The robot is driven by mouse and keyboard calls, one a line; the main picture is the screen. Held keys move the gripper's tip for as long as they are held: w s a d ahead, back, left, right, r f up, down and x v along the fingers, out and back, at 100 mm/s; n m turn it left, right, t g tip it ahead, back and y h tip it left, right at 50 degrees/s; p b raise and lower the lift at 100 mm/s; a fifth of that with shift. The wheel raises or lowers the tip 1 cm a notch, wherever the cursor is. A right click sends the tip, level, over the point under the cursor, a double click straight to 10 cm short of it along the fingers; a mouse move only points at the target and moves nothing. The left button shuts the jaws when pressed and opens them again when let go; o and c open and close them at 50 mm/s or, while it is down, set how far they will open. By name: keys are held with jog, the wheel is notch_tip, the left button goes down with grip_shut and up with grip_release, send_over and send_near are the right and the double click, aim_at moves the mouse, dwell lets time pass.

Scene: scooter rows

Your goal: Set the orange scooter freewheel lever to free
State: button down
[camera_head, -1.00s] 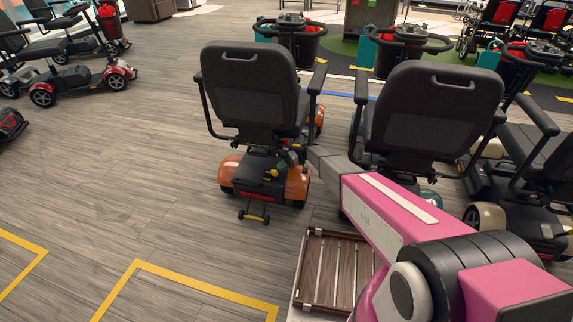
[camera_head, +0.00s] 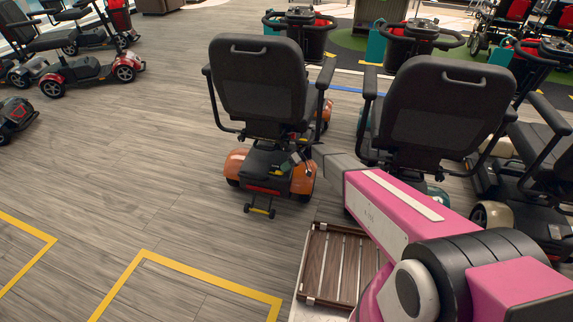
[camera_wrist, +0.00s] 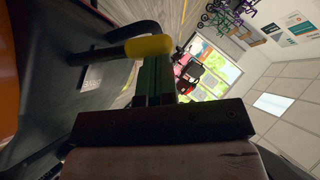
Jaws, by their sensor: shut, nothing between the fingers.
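The orange scooter (camera_head: 237,166) stands with its rear toward me, left of my arm in the head view. Its tall black seat back (camera_head: 257,80) rises over a dark rear deck. My gripper (camera_head: 294,158) is low behind the seat, at the right side of that deck, small and dark there. In the wrist view the shut, empty fingers (camera_wrist: 155,82) point at a black lever with a yellow end (camera_wrist: 148,46). The lever crosses just beyond the fingertips; I cannot tell whether they touch. An orange body edge (camera_wrist: 8,90) shows at far left.
A second scooter (camera_head: 440,110) stands close on the right, beside my forearm. A slatted wooden tray (camera_head: 340,262) is below my arm. Yellow floor lines (camera_head: 195,273) mark the front left. Open floor lies left of the orange scooter.

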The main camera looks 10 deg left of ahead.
jog(key=shift+s+f+n+t, duration=0.35)
jog(key=shift+s+f+t, duration=0.3)
jog(key=shift+s, duration=0.25)
jog(key=shift+s+f+n+t, duration=0.35)
jog(key=shift+s+f+t, duration=0.2)
jog(key=shift+s+f, duration=0.25)
jog(key=shift+s+f, duration=0.1)
